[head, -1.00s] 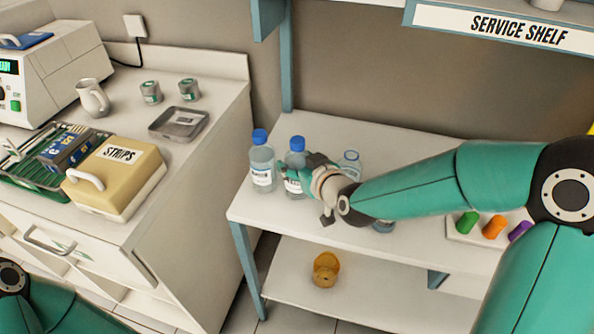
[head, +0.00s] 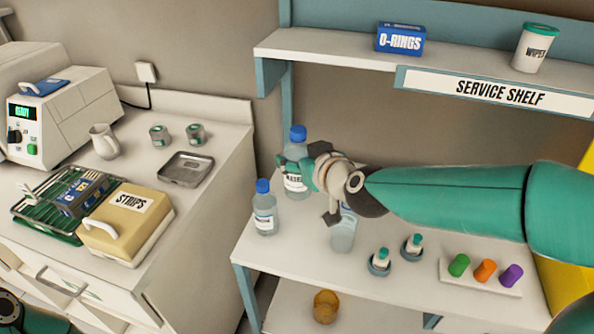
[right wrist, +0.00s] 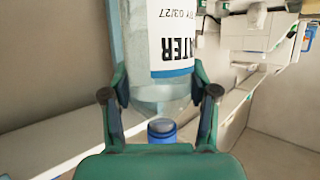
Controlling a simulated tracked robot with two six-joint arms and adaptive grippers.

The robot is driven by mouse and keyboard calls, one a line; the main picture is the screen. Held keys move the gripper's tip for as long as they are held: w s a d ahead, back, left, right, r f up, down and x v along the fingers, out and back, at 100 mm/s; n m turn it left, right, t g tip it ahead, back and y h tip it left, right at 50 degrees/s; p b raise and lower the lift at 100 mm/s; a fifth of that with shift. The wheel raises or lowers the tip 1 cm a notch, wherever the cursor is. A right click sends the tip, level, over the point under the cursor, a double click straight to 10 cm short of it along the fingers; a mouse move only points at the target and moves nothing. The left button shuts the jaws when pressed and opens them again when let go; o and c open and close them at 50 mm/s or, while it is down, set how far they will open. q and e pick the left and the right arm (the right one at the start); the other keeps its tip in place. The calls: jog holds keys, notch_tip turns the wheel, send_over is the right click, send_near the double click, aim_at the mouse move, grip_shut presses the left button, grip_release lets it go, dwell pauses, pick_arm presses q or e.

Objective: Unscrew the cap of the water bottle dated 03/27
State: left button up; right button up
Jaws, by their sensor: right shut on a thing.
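A clear water bottle with a blue cap (head: 298,132) and a white label is held in my right gripper (head: 304,175), above the service shelf's table. In the right wrist view the gripper's fingers (right wrist: 160,95) close around this bottle (right wrist: 160,55), whose label shows "WATER" and "03/27". A second blue-capped bottle (head: 264,213) stands on the table at the front left. My left gripper is out of view.
A clear container (head: 343,234) stands partly behind my right gripper. Two small green-topped vials (head: 380,260) and a block with green, orange and purple plugs (head: 487,280) are to the right. An amber cup (head: 326,306) is on the lower shelf. An overhead shelf (head: 330,50) lies behind.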

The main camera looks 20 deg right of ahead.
aim_at(302, 142)
pick_arm(q)
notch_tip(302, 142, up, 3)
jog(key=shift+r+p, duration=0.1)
jog(key=shift+p, duration=0.9)
pick_arm(e)
notch_tip(302, 142, up, 4)
jog(key=shift+r, duration=0.15)
jog(key=o, duration=0.9)
jog(key=shift+c, duration=0.2)
grip_shut()
